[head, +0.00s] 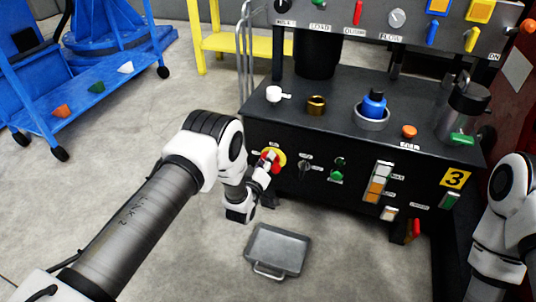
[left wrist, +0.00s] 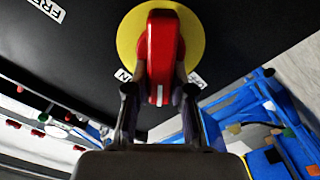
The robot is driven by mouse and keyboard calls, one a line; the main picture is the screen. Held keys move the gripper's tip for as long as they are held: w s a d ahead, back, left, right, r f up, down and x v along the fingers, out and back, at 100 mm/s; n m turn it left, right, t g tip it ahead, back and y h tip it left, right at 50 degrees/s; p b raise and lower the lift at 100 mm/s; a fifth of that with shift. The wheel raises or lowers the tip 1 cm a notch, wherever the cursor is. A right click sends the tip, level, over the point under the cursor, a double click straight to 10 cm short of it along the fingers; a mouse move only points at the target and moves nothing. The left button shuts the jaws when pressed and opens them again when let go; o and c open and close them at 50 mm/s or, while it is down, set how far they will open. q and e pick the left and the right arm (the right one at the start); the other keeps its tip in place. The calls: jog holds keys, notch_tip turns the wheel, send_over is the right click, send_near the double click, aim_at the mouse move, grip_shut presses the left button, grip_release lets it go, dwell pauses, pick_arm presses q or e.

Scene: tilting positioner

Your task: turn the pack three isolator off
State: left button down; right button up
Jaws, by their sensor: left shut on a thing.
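The isolator is a red rotary handle (left wrist: 162,45) on a round yellow plate (left wrist: 128,40) on the black front panel. In the head view its red handle (head: 267,155) shows partly, with the yellow plate (head: 280,158) behind my gripper. My left gripper (head: 263,170) is shut on the red handle. In the left wrist view its fingers (left wrist: 160,92) press on either side of the handle's near end, where a white mark shows. Small labels sit beside the plate, partly hidden by the fingers. My right arm shows at the right edge; its gripper is out of view.
A grey tray (head: 277,251) lies on the floor below. A blue trolley (head: 95,105) stands left. Floor between is clear.

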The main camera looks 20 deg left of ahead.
pick_arm(q)
jog(key=n, duration=0.1)
jog(key=n+p, duration=0.1)
jog(key=n, duration=0.2)
jog(key=shift+a+f+n+p, duration=0.25)
jog(key=shift+f+n+p, duration=0.05)
jog(key=shift+n+p, duration=0.1)
jog(key=n, duration=0.2)
jog(key=f+n+p, duration=0.1)
jog(key=n, duration=0.1)
jog(key=shift+n, duration=0.4)
jog(key=c, duration=1)
grip_release()
jog(key=s, duration=1.2)
jog(key=shift+a, duration=0.25)
